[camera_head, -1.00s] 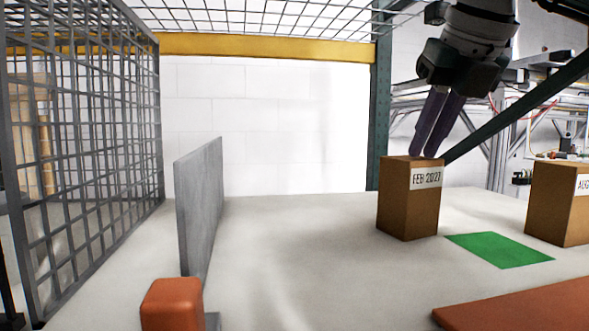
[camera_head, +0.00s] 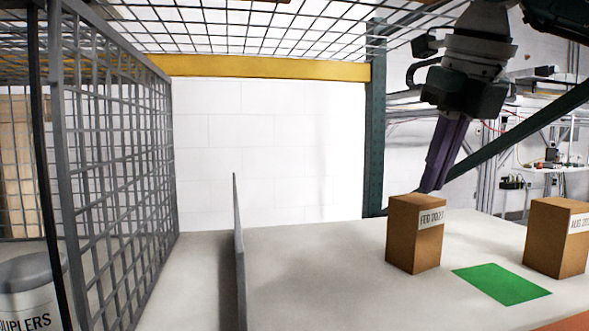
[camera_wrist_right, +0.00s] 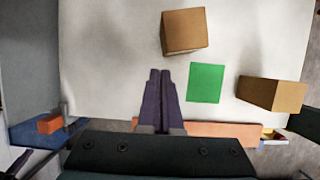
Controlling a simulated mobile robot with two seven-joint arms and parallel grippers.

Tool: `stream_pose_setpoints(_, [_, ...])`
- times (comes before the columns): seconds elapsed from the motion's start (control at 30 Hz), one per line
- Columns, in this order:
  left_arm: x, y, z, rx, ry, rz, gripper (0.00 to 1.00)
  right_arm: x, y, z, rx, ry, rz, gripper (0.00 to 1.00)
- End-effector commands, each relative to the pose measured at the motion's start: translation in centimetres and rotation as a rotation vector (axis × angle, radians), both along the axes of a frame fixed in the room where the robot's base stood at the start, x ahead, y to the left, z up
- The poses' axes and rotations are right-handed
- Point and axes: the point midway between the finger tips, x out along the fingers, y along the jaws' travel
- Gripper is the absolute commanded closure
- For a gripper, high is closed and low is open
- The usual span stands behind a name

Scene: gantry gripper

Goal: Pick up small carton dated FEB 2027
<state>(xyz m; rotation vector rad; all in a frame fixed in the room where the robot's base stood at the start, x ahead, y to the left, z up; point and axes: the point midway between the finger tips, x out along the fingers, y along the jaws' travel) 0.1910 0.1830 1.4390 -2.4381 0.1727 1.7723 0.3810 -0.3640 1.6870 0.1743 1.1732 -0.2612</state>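The small brown carton (camera_head: 403,235) labelled FEB 2027 stands upright on the pale table, left of a green square. It also shows in the wrist view (camera_wrist_right: 184,32), ahead of the fingertips. My right gripper (camera_head: 430,188) points down with its fingertips near the carton's top rear edge in the head view. In the wrist view its two purple fingers (camera_wrist_right: 160,72) lie side by side, shut with nothing between them. The fingers appear apart from the carton.
A second brown carton (camera_head: 549,243), label starting AUG, stands right of the green square (camera_head: 502,284). A thin grey divider (camera_head: 239,265) stands on the left, beside a mesh panel (camera_head: 120,170). Mesh (camera_head: 250,30) hangs overhead. The table between divider and FEB carton is clear.

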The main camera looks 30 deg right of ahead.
Motion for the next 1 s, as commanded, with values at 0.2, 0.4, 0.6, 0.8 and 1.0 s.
stream_pose_setpoints(0.2, [-0.01,-0.10,0.05,-0.004,0.001,0.002,1.00,0.04,-0.03,0.13,-0.001,-0.003,-0.001,0.72])
stream_pose_setpoints(0.4, [-0.02,-0.09,0.06,-0.004,0.001,0.002,1.00,0.04,-0.04,0.16,0.000,-0.004,-0.002,0.50])
stream_pose_setpoints(0.6, [-0.03,-0.05,0.06,-0.001,0.001,0.001,1.00,0.04,-0.04,0.17,0.000,-0.004,-0.002,0.27])
stream_pose_setpoints(0.8, [-0.04,0.10,0.04,0.004,0.001,-0.003,1.00,0.05,-0.05,0.18,0.000,-0.004,-0.002,0.20])
stream_pose_setpoints(1.0, [-0.05,0.19,-0.41,0.008,0.001,-0.005,1.00,0.10,0.12,-0.42,-0.001,-0.004,-0.001,0.20])
